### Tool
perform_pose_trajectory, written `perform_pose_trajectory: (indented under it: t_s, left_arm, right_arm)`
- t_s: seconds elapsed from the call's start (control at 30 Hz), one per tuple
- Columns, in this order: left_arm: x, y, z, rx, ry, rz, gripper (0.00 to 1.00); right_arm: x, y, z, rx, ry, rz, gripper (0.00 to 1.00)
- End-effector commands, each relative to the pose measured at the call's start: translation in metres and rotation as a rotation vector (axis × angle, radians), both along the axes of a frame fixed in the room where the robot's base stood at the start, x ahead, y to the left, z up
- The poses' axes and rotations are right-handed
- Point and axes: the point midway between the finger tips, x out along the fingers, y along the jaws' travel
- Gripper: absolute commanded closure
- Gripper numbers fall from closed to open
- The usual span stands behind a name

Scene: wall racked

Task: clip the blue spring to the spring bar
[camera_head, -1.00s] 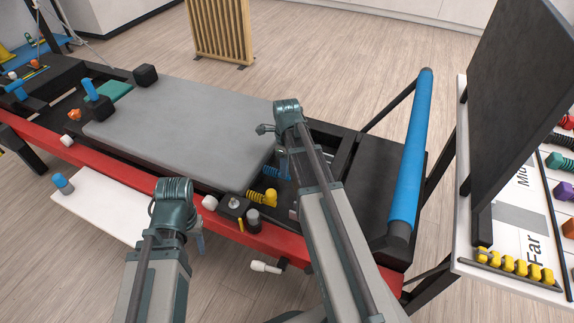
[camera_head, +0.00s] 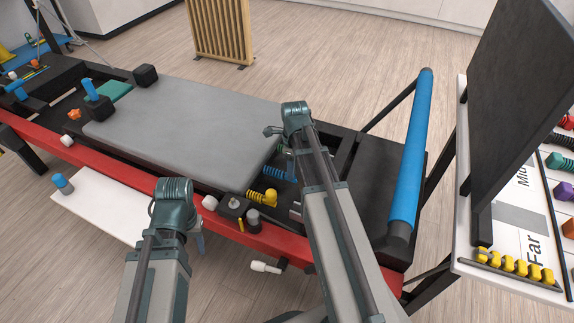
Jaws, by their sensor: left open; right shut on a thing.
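The blue spring (camera_head: 275,172) shows as a short coil by the right end of the grey carriage, above the yellow spring (camera_head: 260,197). My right gripper (camera_head: 291,170) is shut on the blue spring's right end; my own wrist and forearm hide part of the grip. I cannot clearly make out the spring bar; the area right of the springs is partly behind my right arm. My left gripper (camera_head: 200,243) is open, beside the front red rail and mostly hidden behind its own wrist. It is well left of the blue spring.
The grey carriage (camera_head: 185,125) fills the frame's middle, behind the red rail (camera_head: 120,178). A black block with a knob (camera_head: 233,207) and a dark cylinder (camera_head: 254,219) stand close to the yellow spring. A blue padded bar (camera_head: 412,160) rises at the right.

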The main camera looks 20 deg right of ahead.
Motion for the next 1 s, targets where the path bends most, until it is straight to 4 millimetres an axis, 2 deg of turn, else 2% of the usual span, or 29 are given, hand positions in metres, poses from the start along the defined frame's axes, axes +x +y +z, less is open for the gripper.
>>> perform_pose_trajectory:
  t_s: [1.0]
  left_arm:
    - [0.000, 0.000, 0.000, 0.000, 0.000, 0.000, 0.50]
  right_arm:
    - [-0.030, -0.027, 0.000, -0.001, 0.001, -0.002, 1.00]
